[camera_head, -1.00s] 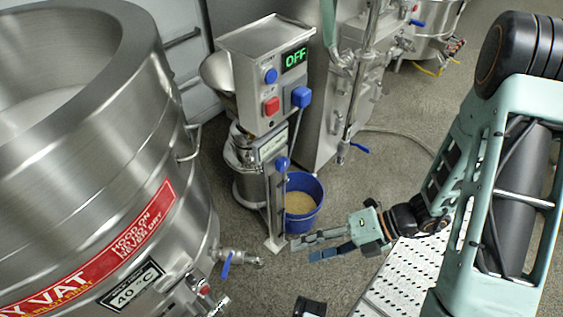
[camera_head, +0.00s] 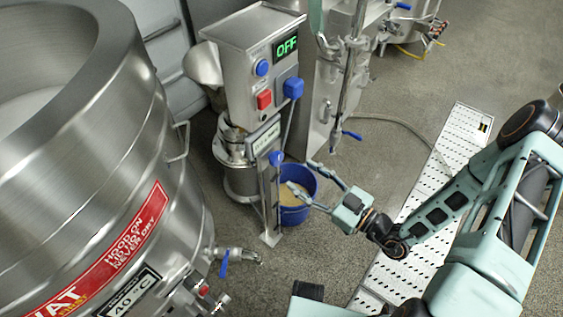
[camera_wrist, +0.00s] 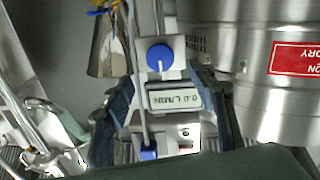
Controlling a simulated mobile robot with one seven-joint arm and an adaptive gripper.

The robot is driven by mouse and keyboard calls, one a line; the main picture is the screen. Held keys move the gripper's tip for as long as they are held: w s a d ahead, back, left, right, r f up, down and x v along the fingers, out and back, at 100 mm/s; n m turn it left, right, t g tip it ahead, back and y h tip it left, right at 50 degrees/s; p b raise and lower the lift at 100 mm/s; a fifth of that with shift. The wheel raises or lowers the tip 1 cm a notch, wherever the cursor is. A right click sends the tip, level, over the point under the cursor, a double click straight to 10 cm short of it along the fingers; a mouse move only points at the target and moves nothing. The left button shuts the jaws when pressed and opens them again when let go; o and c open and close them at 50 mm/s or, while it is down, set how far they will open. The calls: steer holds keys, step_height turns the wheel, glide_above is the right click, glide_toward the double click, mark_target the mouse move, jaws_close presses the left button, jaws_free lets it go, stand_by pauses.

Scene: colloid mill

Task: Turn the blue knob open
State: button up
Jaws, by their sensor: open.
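The blue knob (camera_head: 276,158) is on the front of the steel mill's narrow column, below a small display panel (camera_head: 263,137). In the wrist view the picture is upside down. There the knob (camera_wrist: 159,57) shows a pale pointer line and sits just above the display (camera_wrist: 175,99). My gripper (camera_head: 301,175) is open and empty, to the right of the knob and a little lower in the head view. Its fingers spread either side of the column in the wrist view. No contact with the knob is visible.
A blue bucket (camera_head: 312,184) stands behind my fingers by the column. Above are a control box with a green OFF display (camera_head: 287,46), a red button (camera_head: 264,99) and a blue plug (camera_head: 293,88) with a hanging cable. A large steel vat (camera_head: 90,150) fills the left.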

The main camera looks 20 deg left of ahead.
mark_target(279, 160)
steer(key=b+x, duration=0.1)
steer(key=x, duration=0.7)
steer(key=shift+a, duration=0.1)
steer(key=c, duration=1.2)
steer(key=shift+o, duration=0.2)
